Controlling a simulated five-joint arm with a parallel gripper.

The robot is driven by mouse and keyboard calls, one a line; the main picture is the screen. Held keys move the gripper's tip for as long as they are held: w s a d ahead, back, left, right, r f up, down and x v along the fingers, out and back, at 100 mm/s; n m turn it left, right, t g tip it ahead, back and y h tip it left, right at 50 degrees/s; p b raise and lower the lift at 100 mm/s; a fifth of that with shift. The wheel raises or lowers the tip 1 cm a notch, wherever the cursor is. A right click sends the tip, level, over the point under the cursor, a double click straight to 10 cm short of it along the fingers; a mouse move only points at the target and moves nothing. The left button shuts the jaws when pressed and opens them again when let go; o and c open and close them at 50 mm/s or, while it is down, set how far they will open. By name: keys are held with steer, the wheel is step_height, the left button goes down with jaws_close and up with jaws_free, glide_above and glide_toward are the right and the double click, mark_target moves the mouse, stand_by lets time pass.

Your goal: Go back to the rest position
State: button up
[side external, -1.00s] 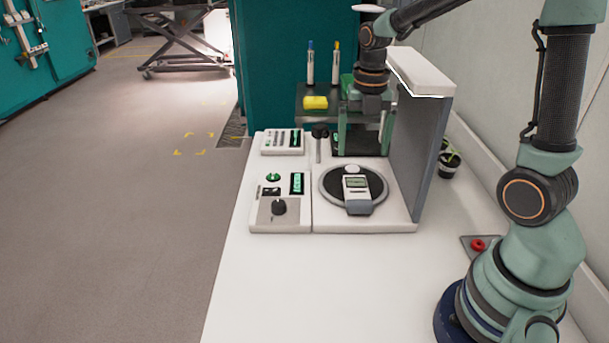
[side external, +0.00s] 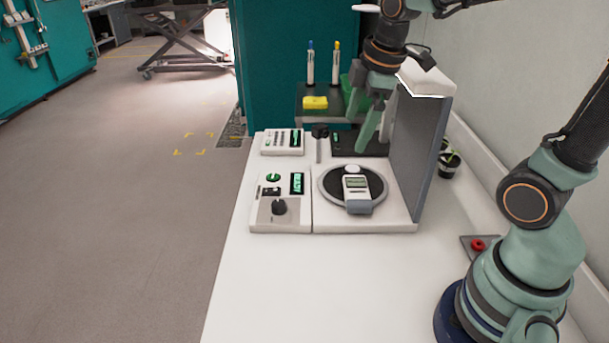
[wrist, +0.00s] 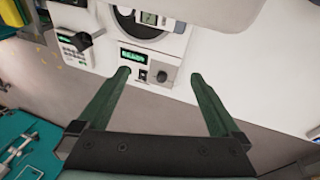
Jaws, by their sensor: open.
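My gripper (side external: 370,122) is open, with nothing between its fingers. In the side external view it hangs tilted above the back of the white instrument (side external: 400,226), near the grey upright panel. In the wrist view the two green fingers (wrist: 162,76) are spread apart, with the instrument's front panel showing beyond them. A white handheld meter (side external: 357,190) rests on the round black plate (side external: 333,182) of the instrument.
A grey upright panel with a white top (side external: 425,78) stands right of the gripper. A shelf behind holds a yellow block (side external: 315,102) and two pens (side external: 310,65). A red button (side external: 478,245) sits near my base. The front bench (side external: 300,290) is clear.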

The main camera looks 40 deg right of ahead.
steer(key=s+a+r+m+t, duration=0.1)
steer(key=s+m, duration=0.4)
steer(key=m, duration=0.5)
steer(key=a+t, duration=0.1)
steer(key=a, duration=0.1)
steer(key=shift+s+a, duration=0.3)
steer(key=shift+a, duration=0.05)
